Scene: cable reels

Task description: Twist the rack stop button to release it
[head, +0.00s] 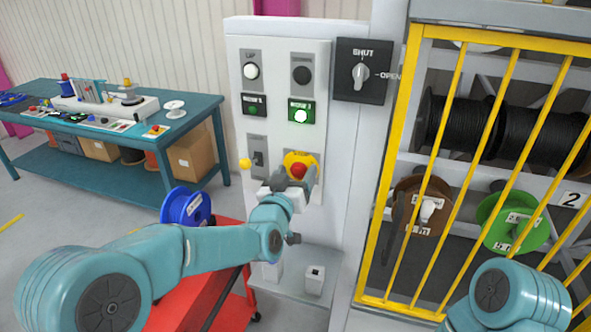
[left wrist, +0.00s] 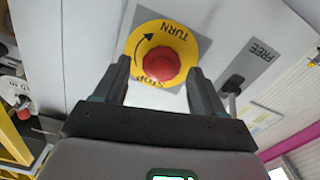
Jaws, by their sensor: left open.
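The rack stop button is a red mushroom knob (head: 298,171) on a yellow disc on the light grey control panel (head: 238,70). In the left wrist view the red knob (left wrist: 161,64) sits on the yellow disc (left wrist: 190,46) marked TURN and STOP with a curved arrow. My left gripper (head: 292,180) is in front of the button. In the left wrist view its jaws (left wrist: 162,80) are open, one finger on each side of the knob's lower part, with gaps to it. My right arm's teal link shows at lower right in the head view; its gripper is out of frame.
Above the button are UP (head: 251,71) and DOWN (head: 302,75) buttons and two indicators, the right one lit green (head: 301,116). A lever switch (head: 258,158) is left of it. A SHUT/OPEN knob (head: 360,73) and yellow barred gate (head: 398,170) stand right. A red cart (head: 200,290) is below.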

